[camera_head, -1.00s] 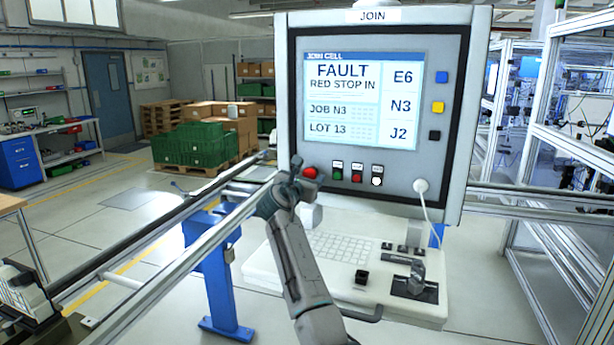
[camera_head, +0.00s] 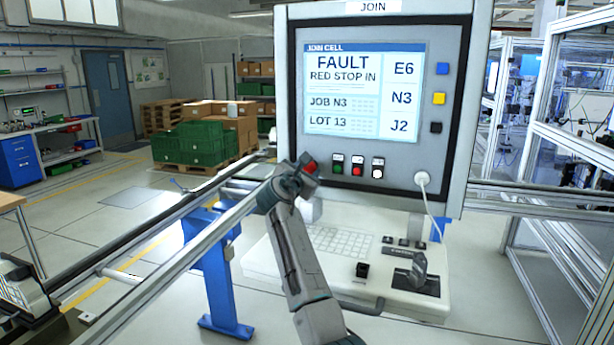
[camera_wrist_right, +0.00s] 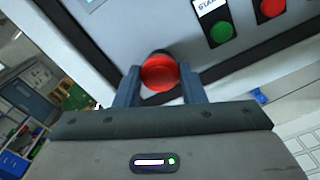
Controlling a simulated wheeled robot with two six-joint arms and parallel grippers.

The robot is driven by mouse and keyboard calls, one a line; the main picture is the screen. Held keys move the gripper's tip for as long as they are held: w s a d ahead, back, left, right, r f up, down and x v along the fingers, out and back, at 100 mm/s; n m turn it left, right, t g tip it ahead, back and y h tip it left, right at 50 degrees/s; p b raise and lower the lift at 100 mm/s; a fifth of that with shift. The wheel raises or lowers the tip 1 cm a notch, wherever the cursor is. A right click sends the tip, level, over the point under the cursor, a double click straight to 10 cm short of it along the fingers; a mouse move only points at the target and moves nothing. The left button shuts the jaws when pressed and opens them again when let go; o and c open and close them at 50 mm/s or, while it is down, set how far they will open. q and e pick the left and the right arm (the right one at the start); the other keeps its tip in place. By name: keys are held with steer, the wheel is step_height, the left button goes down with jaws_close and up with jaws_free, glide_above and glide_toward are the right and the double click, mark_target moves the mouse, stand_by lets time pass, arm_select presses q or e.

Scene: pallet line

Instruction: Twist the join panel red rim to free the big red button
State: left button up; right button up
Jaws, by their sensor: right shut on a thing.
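The join panel (camera_head: 284,75) stands at the centre of the head view, its screen reading FAULT, RED STOP IN. The big red button (camera_head: 310,167) sits at the panel's lower left and also shows in the right wrist view (camera_wrist_right: 160,72). My right gripper (camera_head: 300,172) is at the button. In the wrist view its two fingers stand one on each side of the red button, shut on it. The rim's far side is hidden by the button and fingers. My left gripper is not in view.
Small green, red and white buttons (camera_head: 357,170) sit just right of the red button. A light keyboard console (camera_head: 300,262) lies below the panel. A white cable (camera_head: 428,205) hangs at the right. Conveyor rails (camera_head: 180,262) run at the left.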

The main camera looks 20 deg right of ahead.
steer(key=shift+m+b, duration=0.7)
steer(key=shift+m, duration=0.4)
steer(key=shift+m+b, duration=0.55)
steer(key=shift+m, duration=0.35)
steer(key=shift+r, duration=0.1)
steer(key=o, duration=1)
